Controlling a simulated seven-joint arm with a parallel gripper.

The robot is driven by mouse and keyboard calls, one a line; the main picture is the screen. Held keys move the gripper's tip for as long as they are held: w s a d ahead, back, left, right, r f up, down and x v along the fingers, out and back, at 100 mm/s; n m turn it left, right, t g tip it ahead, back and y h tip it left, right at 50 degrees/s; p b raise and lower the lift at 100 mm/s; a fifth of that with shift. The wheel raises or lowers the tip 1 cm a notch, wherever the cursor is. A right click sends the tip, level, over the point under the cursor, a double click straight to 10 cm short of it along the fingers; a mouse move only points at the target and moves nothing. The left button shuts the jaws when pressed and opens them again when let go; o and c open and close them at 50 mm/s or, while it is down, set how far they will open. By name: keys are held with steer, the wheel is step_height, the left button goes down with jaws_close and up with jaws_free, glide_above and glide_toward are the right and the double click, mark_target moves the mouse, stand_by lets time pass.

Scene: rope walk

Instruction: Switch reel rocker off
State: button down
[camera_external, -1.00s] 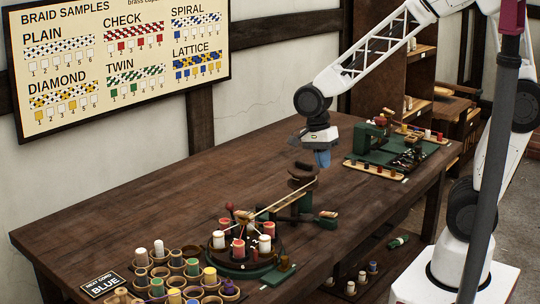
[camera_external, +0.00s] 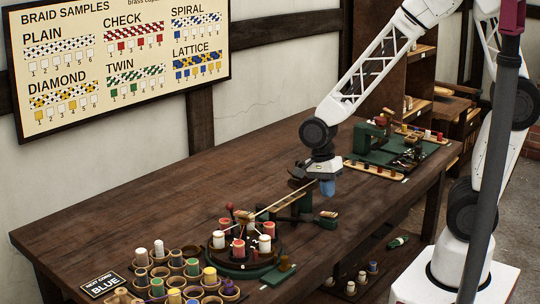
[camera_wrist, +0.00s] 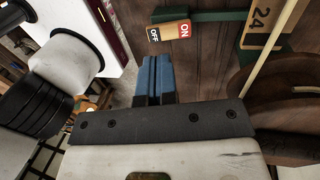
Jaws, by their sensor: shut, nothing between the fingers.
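In the external view the rocker (camera_external: 329,214) sits on a green arm at the table's right edge. My gripper (camera_external: 327,187) has blue fingers, shut and empty, pointing down above the rocker and apart from it. In the wrist view my gripper (camera_wrist: 152,60) lies just below the rocker. The brown wooden reel (camera_wrist: 290,90) is at the right there, partly cut off.
A round braiding stand (camera_external: 240,262) with red and white bobbins stands nearer the camera. A cord runs from it toward the reel. Cups of coloured spools (camera_external: 180,275) are at the front left. A green tray (camera_external: 385,150) lies behind my gripper. The table's left middle is clear.

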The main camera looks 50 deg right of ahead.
mark_target(331, 213)
steer(key=shift+x, duration=2.6)
